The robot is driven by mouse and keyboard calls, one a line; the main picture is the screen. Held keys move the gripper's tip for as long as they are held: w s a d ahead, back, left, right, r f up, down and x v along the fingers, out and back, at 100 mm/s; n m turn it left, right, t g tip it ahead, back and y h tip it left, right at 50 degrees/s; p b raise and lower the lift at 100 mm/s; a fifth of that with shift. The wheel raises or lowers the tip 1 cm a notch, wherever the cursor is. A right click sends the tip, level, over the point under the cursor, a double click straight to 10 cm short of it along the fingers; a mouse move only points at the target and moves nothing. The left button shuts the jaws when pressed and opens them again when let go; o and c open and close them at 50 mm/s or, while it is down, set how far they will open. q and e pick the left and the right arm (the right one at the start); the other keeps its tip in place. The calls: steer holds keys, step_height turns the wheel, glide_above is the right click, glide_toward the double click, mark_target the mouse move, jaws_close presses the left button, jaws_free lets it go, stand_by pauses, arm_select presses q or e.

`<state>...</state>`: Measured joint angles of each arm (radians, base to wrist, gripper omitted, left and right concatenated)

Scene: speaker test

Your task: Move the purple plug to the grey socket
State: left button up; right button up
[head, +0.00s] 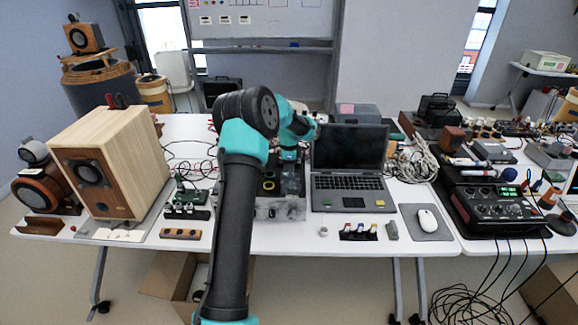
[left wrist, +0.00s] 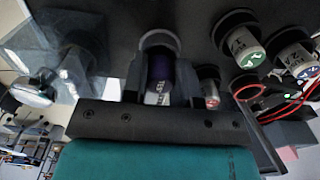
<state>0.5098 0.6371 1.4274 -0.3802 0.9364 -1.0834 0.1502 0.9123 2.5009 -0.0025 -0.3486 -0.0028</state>
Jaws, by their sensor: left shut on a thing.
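My left gripper (head: 291,172) reaches down over a grey panel (head: 280,211) on the table in the head view; its fingers are mostly hidden there. In the left wrist view the left gripper (left wrist: 163,68) is shut on the purple plug (left wrist: 160,80), a dark purple cylinder with pale lettering. A grey ring (left wrist: 158,38) lies just beyond the plug's far end. I cannot tell whether that ring is the grey socket, or whether the plug touches it. The plug is not clear in the head view. My right gripper is not in view.
Several other grey plugs stand close by, one with a green mark (left wrist: 241,42) and one with a red mark (left wrist: 209,88). Red cables (left wrist: 290,105) run beside them. A laptop (head: 349,160) stands right of the panel, a wooden speaker (head: 112,160) to the left.

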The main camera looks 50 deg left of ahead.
arm_select(q)
steer(key=shift+f, duration=0.1)
steer(key=o, duration=0.9)
step_height(320, 180, up, 13)
steer(key=shift+f, duration=0.15)
steer(key=shift+d, duration=0.1)
stand_by(0.5)
